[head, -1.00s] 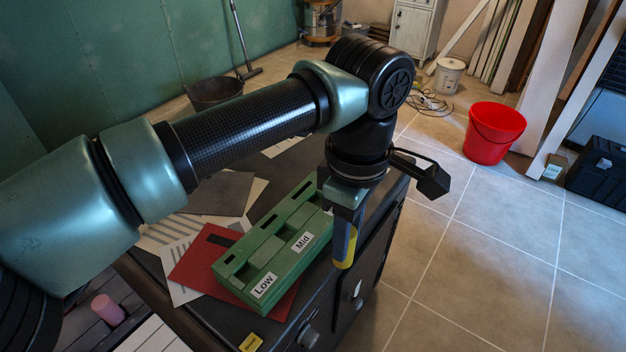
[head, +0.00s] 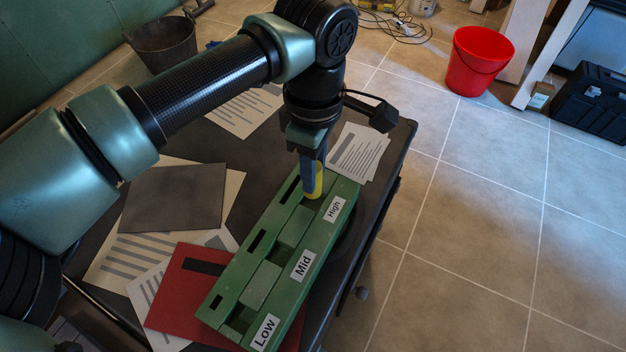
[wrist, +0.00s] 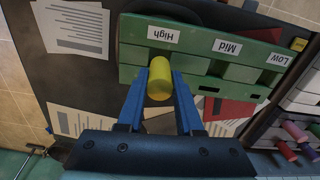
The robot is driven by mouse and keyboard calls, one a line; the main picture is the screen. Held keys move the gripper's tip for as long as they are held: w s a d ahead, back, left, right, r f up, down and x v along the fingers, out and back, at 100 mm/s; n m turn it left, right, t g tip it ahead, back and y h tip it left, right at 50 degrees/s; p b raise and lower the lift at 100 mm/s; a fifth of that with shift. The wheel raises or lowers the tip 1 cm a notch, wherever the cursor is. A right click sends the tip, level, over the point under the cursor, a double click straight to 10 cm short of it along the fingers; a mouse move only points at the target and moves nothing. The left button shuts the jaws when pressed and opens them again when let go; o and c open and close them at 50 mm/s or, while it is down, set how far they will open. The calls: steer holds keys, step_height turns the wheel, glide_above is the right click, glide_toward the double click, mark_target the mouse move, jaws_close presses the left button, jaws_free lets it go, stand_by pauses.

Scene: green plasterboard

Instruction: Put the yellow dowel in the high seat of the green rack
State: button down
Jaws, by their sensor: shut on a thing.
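The green rack (head: 262,283) lies on the dark cabinet top, with seats labelled Low, Mid and High. The High label (head: 334,208) is at its far end. My gripper (head: 312,184) is shut on the yellow dowel (head: 318,181) at the High end of the rack. In the wrist view the yellow dowel (wrist: 159,79) sits between the two blue fingers, its near end towards the camera, in line with the High label (wrist: 163,35). The dowel's lower end is hidden, so I cannot tell whether it is in the seat or just above it.
A red folder (head: 180,305) and papers (head: 150,240) lie beside and under the rack. A dark flat plate (head: 175,198) lies left of it. Another sheet (head: 358,150) is behind the High end. The floor to the right is open, with a red bucket (head: 478,62).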

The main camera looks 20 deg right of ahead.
steer(key=shift+f, duration=1.95)
steer(key=shift+f+b, duration=0.15)
steer(key=shift+b, duration=0.2)
steer(key=c, duration=0.6)
jaws_free()
steer(key=shift+o, duration=0.2)
step_height(320, 180, up, 12)
steer(key=shift+w+r+p, duration=0.1)
steer(key=shift+r+p, duration=0.05)
steer(key=shift+p, duration=0.65)
